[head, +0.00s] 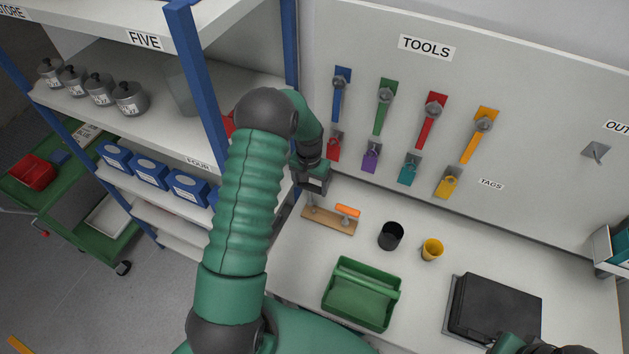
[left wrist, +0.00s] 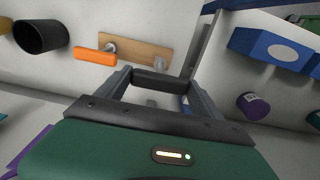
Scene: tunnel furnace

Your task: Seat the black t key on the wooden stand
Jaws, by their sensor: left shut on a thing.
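The wooden stand (head: 322,219) is a flat brown board on the white bench, below the tool board. It also shows in the left wrist view (left wrist: 142,50). An orange-handled t key (head: 347,211) stands at its right end in the head view. My left gripper (head: 314,188) is above the stand's left end. In the left wrist view, my left gripper (left wrist: 157,82) is shut on the black t key (left wrist: 158,78), whose black bar spans the fingers. A grey post shows beyond the bar; I cannot tell if it belongs to the key or the stand.
A black cup (head: 391,236), a yellow cup (head: 432,250) and a green tray (head: 361,293) are on the bench. A black case (head: 494,308) lies at right. A blue shelf post (head: 291,45) stands close to my left arm.

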